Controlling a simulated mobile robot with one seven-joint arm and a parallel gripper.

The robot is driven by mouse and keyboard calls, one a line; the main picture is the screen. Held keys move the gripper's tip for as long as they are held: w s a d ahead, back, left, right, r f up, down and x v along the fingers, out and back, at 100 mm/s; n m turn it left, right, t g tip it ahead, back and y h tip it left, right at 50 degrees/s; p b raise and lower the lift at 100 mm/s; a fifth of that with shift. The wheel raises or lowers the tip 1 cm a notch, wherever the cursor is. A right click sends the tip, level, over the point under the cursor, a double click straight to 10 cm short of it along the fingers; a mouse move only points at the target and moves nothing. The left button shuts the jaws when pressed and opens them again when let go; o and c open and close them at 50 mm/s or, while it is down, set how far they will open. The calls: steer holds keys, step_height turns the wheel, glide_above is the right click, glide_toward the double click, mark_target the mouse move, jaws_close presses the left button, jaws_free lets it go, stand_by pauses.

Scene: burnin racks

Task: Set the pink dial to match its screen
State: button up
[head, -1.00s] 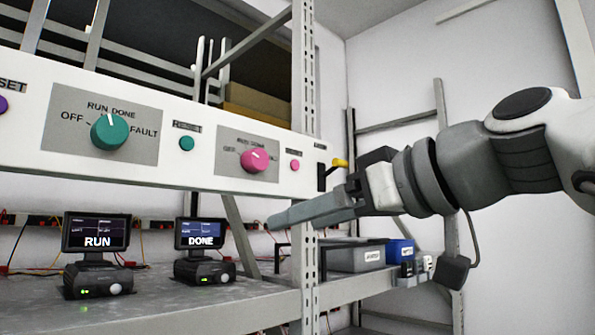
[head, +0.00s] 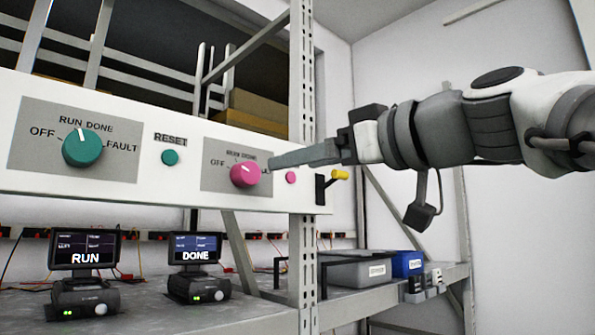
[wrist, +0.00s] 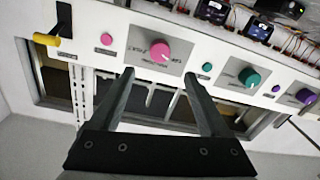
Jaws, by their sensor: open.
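The pink dial (head: 245,174) is on the white panel, on a grey plate with labels around it. OFF reads at its left; the labels above are too small to read surely. Its white mark seems to point up and left. Below stand two screens: the left screen (head: 85,250) reads RUN, and the right screen (head: 195,247), nearer below the pink dial, reads DONE. My gripper (head: 280,160) is just right of the dial, apart from it. In the wrist view the gripper (wrist: 158,75) is open and empty, with the pink dial (wrist: 146,52) beyond its fingertips.
A green dial (head: 82,147), a green RESET button (head: 169,157), a pink button (head: 290,177) and a yellow-handled lever (head: 339,174) share the panel. A rack post (head: 302,110) stands behind. A purple dial (wrist: 305,97) shows in the wrist view. Bins (head: 358,270) sit on the lower shelf.

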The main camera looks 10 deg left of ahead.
mark_target(251, 173)
steer(key=p+x, duration=0.3)
steer(key=x, duration=0.7)
steer(key=shift+w+a, duration=0.1)
steer(key=shift+w, duration=0.05)
jaws_close()
